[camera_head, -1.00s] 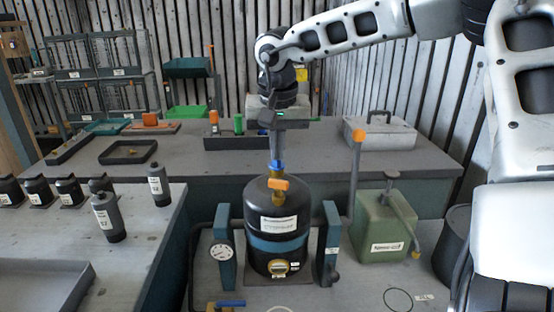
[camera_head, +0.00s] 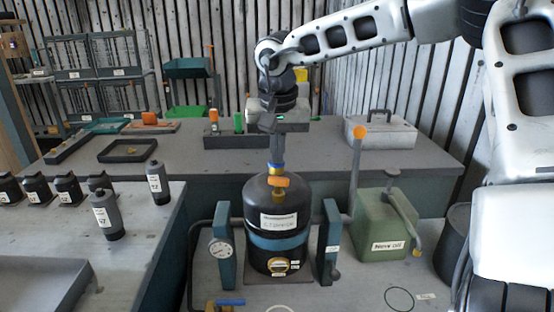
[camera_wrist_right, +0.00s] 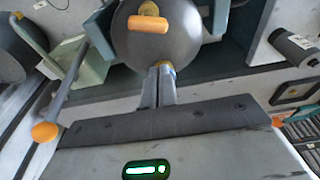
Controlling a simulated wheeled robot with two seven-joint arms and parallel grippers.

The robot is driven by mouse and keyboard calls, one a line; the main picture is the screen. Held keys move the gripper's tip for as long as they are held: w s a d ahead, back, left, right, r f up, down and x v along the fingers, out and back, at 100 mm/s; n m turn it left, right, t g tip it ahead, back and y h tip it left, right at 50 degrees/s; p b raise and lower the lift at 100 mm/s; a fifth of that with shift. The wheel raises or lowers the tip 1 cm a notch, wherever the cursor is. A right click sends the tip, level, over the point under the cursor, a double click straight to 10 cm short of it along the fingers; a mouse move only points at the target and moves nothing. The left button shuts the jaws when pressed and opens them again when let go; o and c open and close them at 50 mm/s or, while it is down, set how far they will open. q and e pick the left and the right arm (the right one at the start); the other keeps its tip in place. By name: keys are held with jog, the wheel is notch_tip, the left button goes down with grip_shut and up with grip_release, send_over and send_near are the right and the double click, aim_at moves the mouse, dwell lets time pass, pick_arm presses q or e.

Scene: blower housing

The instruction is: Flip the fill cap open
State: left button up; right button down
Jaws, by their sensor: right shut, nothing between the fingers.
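The black tank (camera_head: 260,222) with a teal band stands upright on the front bench in the head view. On its top is a small yellow fitting with blue at its upper edge (camera_head: 276,167), which looks like the fill cap. The yellow part (camera_wrist_right: 168,66) also shows in the right wrist view, partly hidden by my fingers. An orange handle (camera_head: 278,181) sits in front of it. My right gripper (camera_head: 277,158) points down, shut and empty, with its tips at or just above the fitting; I cannot tell whether they touch. My left gripper is out of view.
Teal posts (camera_head: 328,243) flank the tank, the left one bearing a gauge (camera_head: 221,249). An orange-knobbed lever (camera_head: 358,165) and a green can (camera_head: 382,228) stand to the right. Grey bottles (camera_head: 107,215) stand on the left bench.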

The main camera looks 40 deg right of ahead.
jog(key=shift+f+b, duration=0.65)
jog(key=shift+f, duration=0.4)
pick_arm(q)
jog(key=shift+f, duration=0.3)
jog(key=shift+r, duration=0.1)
pick_arm(e)
jog(key=shift+w+d+r, duration=0.1)
jog(key=shift+w, duration=0.05)
jog(key=shift+w+d, duration=0.1)
pick_arm(q)
jog(key=shift+p, duration=0.3)
pick_arm(e)
jog(key=shift+w+d+r, duration=0.1)
jog(key=shift+w, duration=0.05)
